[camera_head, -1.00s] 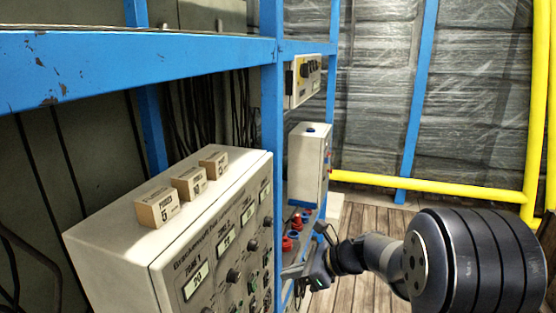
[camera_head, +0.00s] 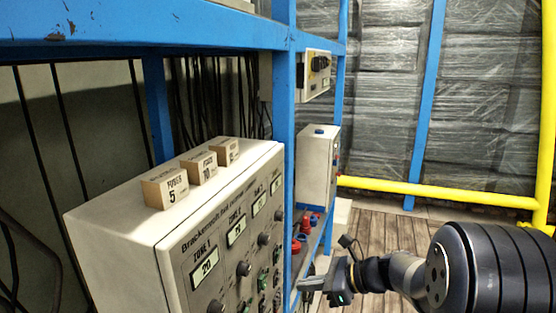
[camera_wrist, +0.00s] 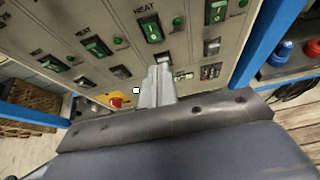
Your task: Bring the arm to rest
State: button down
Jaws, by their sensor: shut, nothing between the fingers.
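My gripper (camera_head: 306,285) is at the lower middle of the head view, in front of the right end of the control cabinet. In the wrist view my gripper (camera_wrist: 158,84) shows its fingers together and empty, pointing at the cabinet's front panel. The control cabinet (camera_head: 120,222) is a beige box with zone displays, knobs and switches. In the wrist view the panel (camera_wrist: 120,20) shows green HEAT switches and a red button (camera_wrist: 116,102) on yellow. I cannot tell whether the fingertips touch the panel.
A blue rack (camera_head: 283,120) frames the cabinet, with a second grey box (camera_head: 317,165) further back. Red and blue parts (camera_head: 304,238) sit on its shelf. A yellow rail (camera_head: 430,190) runs behind. Wooden floor is open at right.

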jog(key=shift+v, duration=1.35)
jog(key=shift+a, duration=0.1)
